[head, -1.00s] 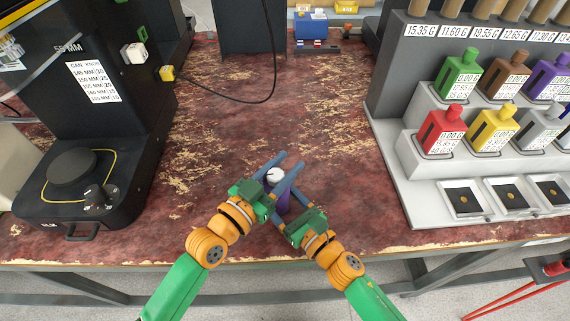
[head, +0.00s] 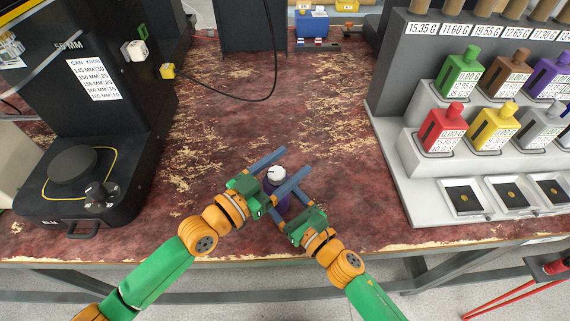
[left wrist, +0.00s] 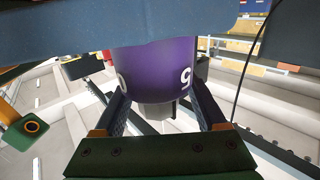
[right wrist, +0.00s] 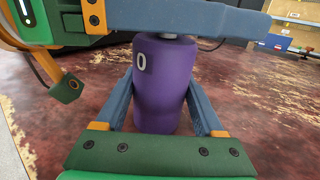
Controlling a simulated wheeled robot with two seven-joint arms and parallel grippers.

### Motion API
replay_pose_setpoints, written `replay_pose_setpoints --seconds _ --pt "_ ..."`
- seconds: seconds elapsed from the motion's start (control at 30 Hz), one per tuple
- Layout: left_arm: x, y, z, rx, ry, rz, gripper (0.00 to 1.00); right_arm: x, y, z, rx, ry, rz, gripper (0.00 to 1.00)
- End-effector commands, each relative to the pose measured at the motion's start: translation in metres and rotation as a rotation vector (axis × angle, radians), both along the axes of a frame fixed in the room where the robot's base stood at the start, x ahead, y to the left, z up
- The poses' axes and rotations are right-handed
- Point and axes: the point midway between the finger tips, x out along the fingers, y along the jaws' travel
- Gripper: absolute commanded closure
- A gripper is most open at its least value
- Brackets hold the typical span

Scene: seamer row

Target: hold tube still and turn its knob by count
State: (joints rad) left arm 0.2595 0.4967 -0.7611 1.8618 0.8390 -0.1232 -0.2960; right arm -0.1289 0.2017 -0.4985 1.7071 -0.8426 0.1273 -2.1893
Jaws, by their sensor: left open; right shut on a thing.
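The purple tube (head: 283,204) stands upright on the table, with a pale knob (head: 276,174) on top. My right gripper (head: 287,203) is shut on the tube's body. In the right wrist view the tube (right wrist: 163,85) sits between the fingers, with a white "0" label facing the camera. My left gripper (head: 295,160) is open above, its fingers on either side of the knob with a gap. A blue finger of it hides the knob's top in the right wrist view. In the left wrist view the tube (left wrist: 155,70) shows parts of two labels.
A black machine with a round plate (head: 75,168) stands at the left. A grey stepped rack (head: 405,180) with coloured bottles and small trays stands at the right. A black cable (head: 240,100) lies behind. The table (head: 220,125) between them is mostly clear.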

Motion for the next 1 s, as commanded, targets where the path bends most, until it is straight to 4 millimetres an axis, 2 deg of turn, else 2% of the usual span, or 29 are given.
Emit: replay_pose_setpoints --seconds 0.17,0.3,0.5,0.63,0.97,1.0 --pt "-0.018 0.02 -0.001 0.005 0.002 -0.001 0.27 0.0 0.0 0.0 0.0 0.0 -0.001 0.92" --pt "-0.046 0.051 -0.003 0.009 0.004 -0.001 0.27 0.0 0.0 0.0 0.0 0.0 -0.001 0.92" --pt "-0.073 0.082 -0.002 0.005 0.005 0.001 0.27 0.0 0.0 0.0 0.0 0.0 -0.001 0.92" --pt "-0.08 0.089 -0.001 0.001 0.001 -0.001 0.27 0.0 0.0 0.0 0.0 0.0 -0.001 0.92" --pt "-0.08 0.09 0.0 0.0 0.0 0.0 0.27 0.0 0.0 0.0 0.001 -0.001 -0.001 0.92" --pt "-0.08 0.09 0.0 0.0 0.0 0.0 0.27 0.0 0.0 0.0 0.001 -0.001 -0.001 0.22"
